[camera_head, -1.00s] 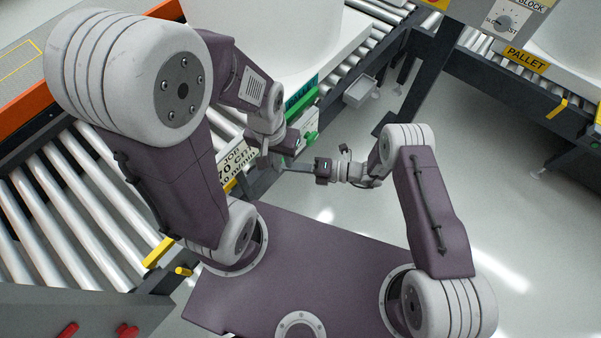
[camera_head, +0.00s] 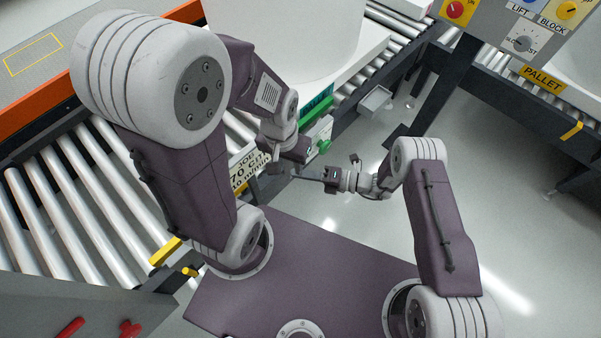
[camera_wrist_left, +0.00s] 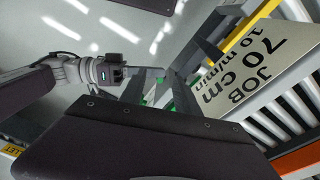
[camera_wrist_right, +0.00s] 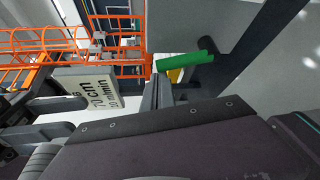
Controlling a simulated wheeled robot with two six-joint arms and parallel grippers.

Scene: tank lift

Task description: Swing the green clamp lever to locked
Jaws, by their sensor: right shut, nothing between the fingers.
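The green clamp lever (camera_wrist_right: 185,62) shows in the right wrist view as a green bar just beyond my right fingertips, by a yellow and white block. In the head view, green parts (camera_head: 324,147) sit on the side of the conveyor; I cannot tell which one is the lever. My right gripper (camera_head: 298,173) is shut and empty, pointing left towards the conveyor side; its fingers also show in the right wrist view (camera_wrist_right: 158,88). My left gripper (camera_wrist_left: 160,88) has its fingers apart, with green bits behind them. In the head view its tips are partly hidden near the right gripper.
A sign plate (camera_head: 250,168) reading 70 cm stands close to my left gripper. A large white tank (camera_head: 285,40) stands on the roller conveyor behind. A control panel (camera_head: 515,25) on a dark post is at the upper right. Open floor lies right of my right arm.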

